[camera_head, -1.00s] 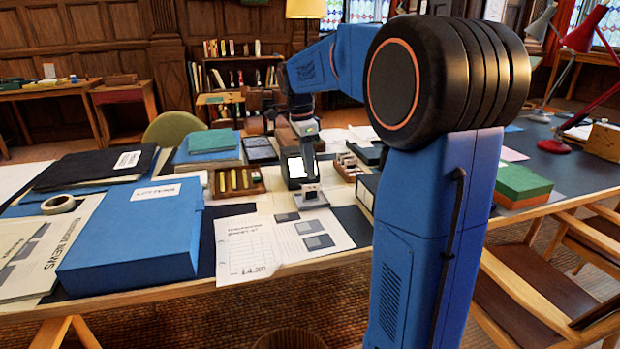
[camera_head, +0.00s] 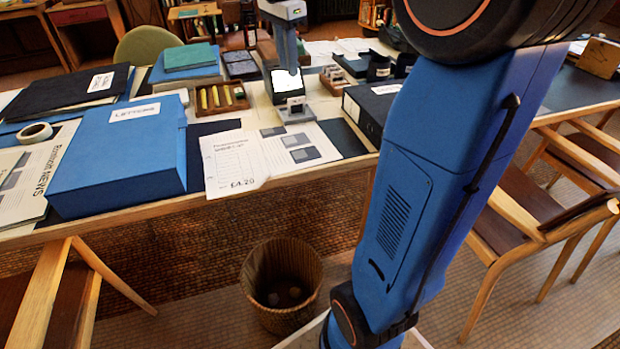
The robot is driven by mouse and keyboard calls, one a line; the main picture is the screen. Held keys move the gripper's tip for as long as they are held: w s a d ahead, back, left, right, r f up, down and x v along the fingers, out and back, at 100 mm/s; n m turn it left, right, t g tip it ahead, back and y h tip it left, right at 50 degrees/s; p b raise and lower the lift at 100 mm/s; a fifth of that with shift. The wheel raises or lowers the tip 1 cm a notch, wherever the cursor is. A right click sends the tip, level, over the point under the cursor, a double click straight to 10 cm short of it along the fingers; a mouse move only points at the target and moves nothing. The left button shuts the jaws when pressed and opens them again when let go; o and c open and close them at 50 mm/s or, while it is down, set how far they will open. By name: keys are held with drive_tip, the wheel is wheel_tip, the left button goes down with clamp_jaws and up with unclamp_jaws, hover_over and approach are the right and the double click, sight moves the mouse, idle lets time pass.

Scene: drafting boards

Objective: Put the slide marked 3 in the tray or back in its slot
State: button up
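My gripper (camera_head: 290,72) points down over the table, in front of a small dark viewer with a lit white screen (camera_head: 283,83). Its fingers are too small to tell whether they are open or shut, or whether they hold anything. A small pale slide-like piece (camera_head: 295,101) stands in a grey holder (camera_head: 296,114) just below and in front of the gripper. I cannot read a 3 on any slide.
A blue letters box (camera_head: 118,155) and a wooden box with yellow items (camera_head: 219,98) stand left. Printed sheets (camera_head: 232,160) lie at the front edge. A black box file (camera_head: 368,105) is on the right. A wicker basket (camera_head: 281,285) stands on the floor.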

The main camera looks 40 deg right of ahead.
drive_tip(key=s+a+f+n+t, duration=0.1)
drive_tip(key=s+a+f+n, duration=0.2)
drive_tip(key=s+f+n, duration=0.2)
drive_tip(key=s+a+f+n+t+y, duration=0.1)
drive_tip(key=s+a+f+n, duration=0.3)
drive_tip(key=s, duration=0.8)
drive_tip(key=s+a+f+n+t, duration=0.2)
drive_tip(key=s+a+f+n, duration=0.2)
drive_tip(key=s+f+n, duration=0.4)
drive_tip(key=shift+s+n, duration=0.5)
